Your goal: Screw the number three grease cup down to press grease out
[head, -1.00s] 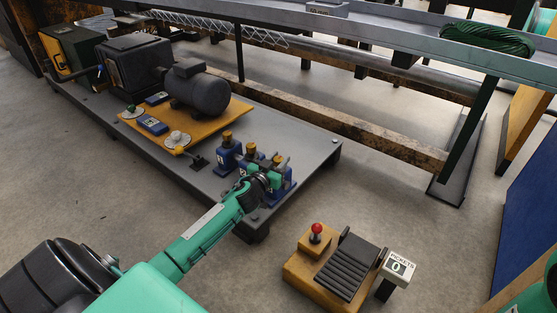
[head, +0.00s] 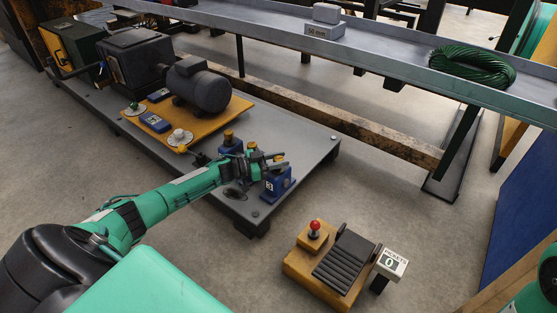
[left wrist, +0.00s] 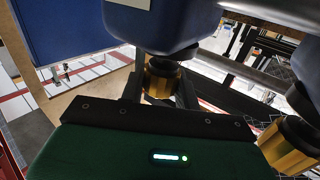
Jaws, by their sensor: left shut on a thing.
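The number three grease block (head: 277,186) is blue with a white "3" plate and stands near the front right corner of the grey plinth. My left gripper (head: 270,160) reaches over it from the left. In the left wrist view, which is upside down, the brass grease cup (left wrist: 161,78) sits between the dark fingers under the blue block body (left wrist: 163,24), and the fingers are shut on it. The head view hides most of this cup behind the fingers. My right gripper is out of view.
A neighbouring brass cup (left wrist: 290,145) is close beside my left gripper. Another brass-topped blue block (head: 229,142) stands behind it. A motor (head: 200,88) sits on a yellow plate. A pedal box (head: 325,262) with a red-knobbed lever stands on the floor in front.

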